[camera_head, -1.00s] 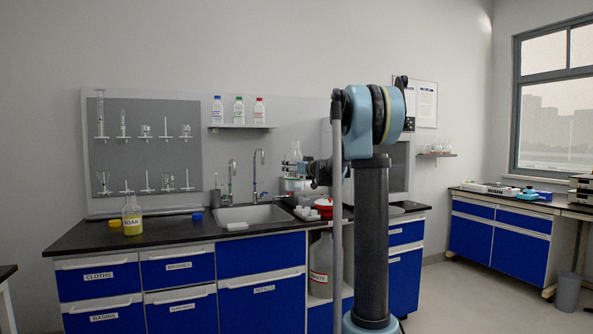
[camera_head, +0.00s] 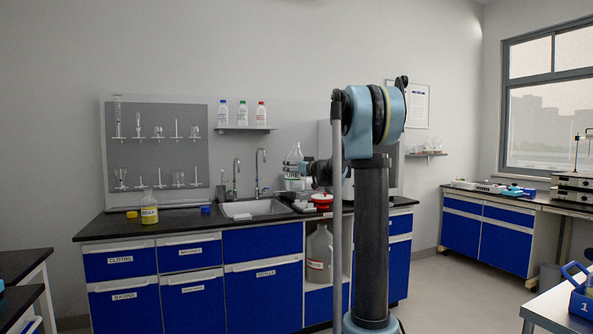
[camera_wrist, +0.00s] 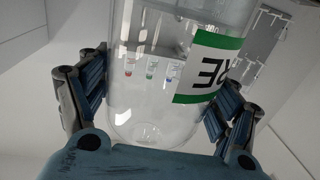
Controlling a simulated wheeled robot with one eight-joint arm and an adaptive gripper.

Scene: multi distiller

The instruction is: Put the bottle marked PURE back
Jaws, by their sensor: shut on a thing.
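A clear bottle (camera_wrist: 143,100) with a green-edged white label fills the middle of the wrist view. Part of the label's lettering shows upside down and ends in what looks like RE. My gripper (camera_wrist: 158,92) is shut on the bottle, with blue finger pads on both sides of it. In the head view the bottle (camera_head: 294,158) stands upright in my gripper (camera_head: 307,172), in front of the back wall right of the taps. Part of its label and body is hidden by the gripper and arm.
The blue-drawer counter (camera_head: 110,229) holds a sink (camera_head: 250,209), a yellow SOAK bottle (camera_head: 149,209) and a red-lidded item (camera_head: 321,199). A wall shelf (camera_head: 246,129) carries three capped bottles. A large jug (camera_head: 319,255) stands below. Table edges show left and right; floor between is clear.

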